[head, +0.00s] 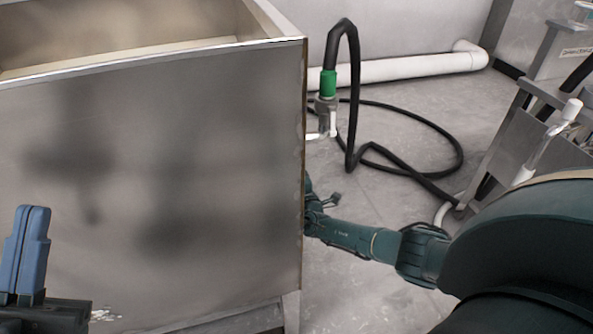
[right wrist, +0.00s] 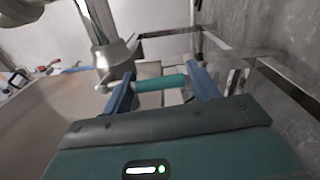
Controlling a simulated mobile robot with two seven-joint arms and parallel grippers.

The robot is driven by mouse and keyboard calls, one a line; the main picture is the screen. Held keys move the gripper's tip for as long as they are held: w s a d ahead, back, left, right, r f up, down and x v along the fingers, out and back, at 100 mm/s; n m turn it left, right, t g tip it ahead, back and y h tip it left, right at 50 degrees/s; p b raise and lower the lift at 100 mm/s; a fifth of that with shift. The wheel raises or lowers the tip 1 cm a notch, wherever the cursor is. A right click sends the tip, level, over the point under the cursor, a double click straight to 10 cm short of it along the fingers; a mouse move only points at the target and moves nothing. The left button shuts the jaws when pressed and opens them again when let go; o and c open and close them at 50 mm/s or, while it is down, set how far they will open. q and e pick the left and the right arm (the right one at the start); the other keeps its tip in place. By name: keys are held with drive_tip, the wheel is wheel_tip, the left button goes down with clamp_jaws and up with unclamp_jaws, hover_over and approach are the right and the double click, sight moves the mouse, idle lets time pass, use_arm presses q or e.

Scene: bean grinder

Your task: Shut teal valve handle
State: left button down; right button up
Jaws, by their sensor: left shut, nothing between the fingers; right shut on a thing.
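The teal valve handle (right wrist: 160,84) shows in the right wrist view as a short teal bar beside a grey metal valve body (right wrist: 115,55). My right gripper (right wrist: 161,88) has its two blue fingers at either end of the teal handle and is shut on it. In the head view my right arm reaches behind the large metal bin (head: 160,170), which hides the right gripper and the handle. My left gripper (head: 28,240) is at the lower left of the head view, in front of the bin, with its blue fingers shut and empty.
A black hose (head: 353,100) with a green fitting (head: 328,84) rises by the bin's right edge and loops over the floor. A white pipe (head: 420,67) runs along the wall. A metal frame (head: 500,130) stands at right. In the wrist view, metal frame bars (right wrist: 255,80) are close to the gripper.

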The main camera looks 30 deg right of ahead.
use_arm(q)
drive_tip(key=shift+w, duration=0.35)
use_arm(e)
drive_tip(key=shift+a+m, duration=0.2)
drive_tip(key=shift+m, duration=0.2)
use_arm(q)
drive_tip(key=shift+r, duration=0.25)
use_arm(e)
drive_tip(key=o, duration=1.3)
use_arm(q)
drive_tip(key=f+n+y+p, duration=0.1)
drive_tip(key=f, duration=0.1)
drive_tip(key=f+n+g+y+p, duration=0.1)
drive_tip(key=f+n+y+p, duration=0.2)
drive_tip(key=f+n+y, duration=0.1)
drive_tip(key=shift+s+d+p, duration=0.15)
drive_tip(key=shift+d+p, duration=0.1)
drive_tip(key=shift+p, duration=0.1)
use_arm(e)
drive_tip(key=v, duration=1.3)
drive_tip(key=shift+a, duration=0.15)
